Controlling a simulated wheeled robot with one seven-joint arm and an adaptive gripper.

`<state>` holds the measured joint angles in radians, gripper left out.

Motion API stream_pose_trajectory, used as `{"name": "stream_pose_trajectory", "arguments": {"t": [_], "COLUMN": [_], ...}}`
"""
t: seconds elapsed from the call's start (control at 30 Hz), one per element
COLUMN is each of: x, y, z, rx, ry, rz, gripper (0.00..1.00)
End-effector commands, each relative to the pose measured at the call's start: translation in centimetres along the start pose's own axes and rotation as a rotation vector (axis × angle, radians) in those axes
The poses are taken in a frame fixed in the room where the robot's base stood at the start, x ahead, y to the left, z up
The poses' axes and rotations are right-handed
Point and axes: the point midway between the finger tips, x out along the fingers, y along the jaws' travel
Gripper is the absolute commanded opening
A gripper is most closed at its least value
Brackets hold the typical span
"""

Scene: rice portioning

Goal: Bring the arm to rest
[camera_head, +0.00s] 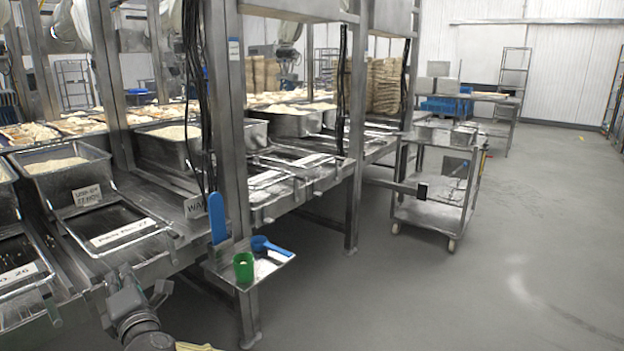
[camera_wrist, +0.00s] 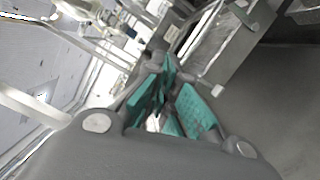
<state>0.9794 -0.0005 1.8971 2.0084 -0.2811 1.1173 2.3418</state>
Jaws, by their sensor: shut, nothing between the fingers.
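My gripper (camera_wrist: 168,100) shows in the wrist view with its teal finger pads drawn together and nothing held between them. In the head view, the end of my arm is at the lower left, in front of the steel counter (camera_head: 185,238) and left of a small metal shelf. Its fingertips are hard to make out there. The arm is clear of the green cup (camera_head: 243,266) and the blue scoop (camera_head: 270,246) on that shelf.
The small shelf (camera_head: 275,262) juts from a post, with a blue paddle (camera_head: 217,218) upright beside it. Rice-filled metal bins (camera_head: 95,178) line the counter. A steel cart (camera_head: 432,215) stands further back. The floor (camera_head: 450,290) at the right is clear.

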Motion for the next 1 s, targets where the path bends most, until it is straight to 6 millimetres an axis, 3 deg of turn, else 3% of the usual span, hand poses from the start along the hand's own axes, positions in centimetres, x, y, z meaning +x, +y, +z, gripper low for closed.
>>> {"name": "stream_pose_trajectory", "arguments": {"t": [0.27,0.57,0.77,0.9,1.0], "x": [-2.0,-5.6,-11.0,-16.0,-19.7], "y": [-1.0,-3.5,-8.3,-13.6,-17.7], "z": [-3.6,-10.7,-17.7,-21.5,-23.2], "rx": [-0.179,-0.469,-0.819,-1.094,-1.282], "ry": [0.076,0.221,0.401,0.546,0.648], "rz": [0.015,0.055,0.122,0.188,0.241], "gripper": [0.0,0.0,0.0,0.0,0.0]}}
